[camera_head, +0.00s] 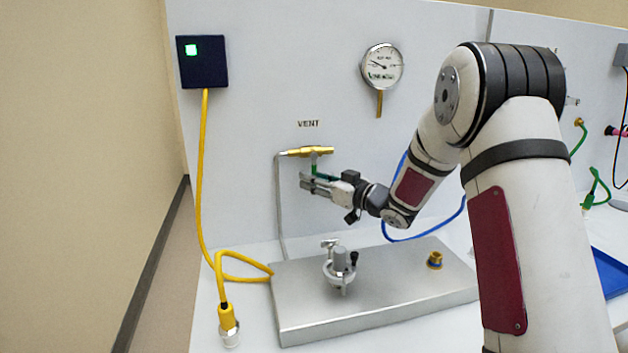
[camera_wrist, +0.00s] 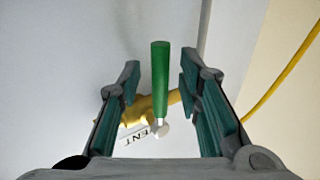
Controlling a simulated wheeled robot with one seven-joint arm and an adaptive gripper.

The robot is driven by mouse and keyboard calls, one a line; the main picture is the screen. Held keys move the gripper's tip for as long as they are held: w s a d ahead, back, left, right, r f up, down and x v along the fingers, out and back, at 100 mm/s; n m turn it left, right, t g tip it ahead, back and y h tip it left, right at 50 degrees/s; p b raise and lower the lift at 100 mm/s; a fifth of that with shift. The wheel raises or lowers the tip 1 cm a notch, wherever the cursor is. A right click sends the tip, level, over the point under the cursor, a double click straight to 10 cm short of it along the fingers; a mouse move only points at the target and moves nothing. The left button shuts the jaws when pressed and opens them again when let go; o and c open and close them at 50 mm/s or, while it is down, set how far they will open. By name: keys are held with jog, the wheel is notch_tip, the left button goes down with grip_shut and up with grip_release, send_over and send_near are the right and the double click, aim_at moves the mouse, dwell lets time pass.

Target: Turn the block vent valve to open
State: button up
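The vent valve has a brass body (camera_head: 311,152) on the white wall panel under the word VENT. Its green lever handle (camera_head: 314,169) points down from the body, partly hidden by my gripper. My gripper (camera_head: 304,182) is at the lever, just below the brass body. In the wrist view the green lever (camera_wrist: 160,78) stands between my two spread fingers with a gap on each side. The brass body (camera_wrist: 142,109) shows behind it. My gripper is open and holds nothing.
A pressure gauge (camera_head: 382,67) hangs at the upper right and a dark box with a green light (camera_head: 203,62) at the upper left. Below, a metal block (camera_head: 375,312) carries a fitting with a knob (camera_head: 340,262). A yellow cable (camera_head: 201,175) and a blue hose (camera_head: 425,236) run nearby.

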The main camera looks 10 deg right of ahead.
jog(key=shift+w+a, duration=0.2)
grip_shut()
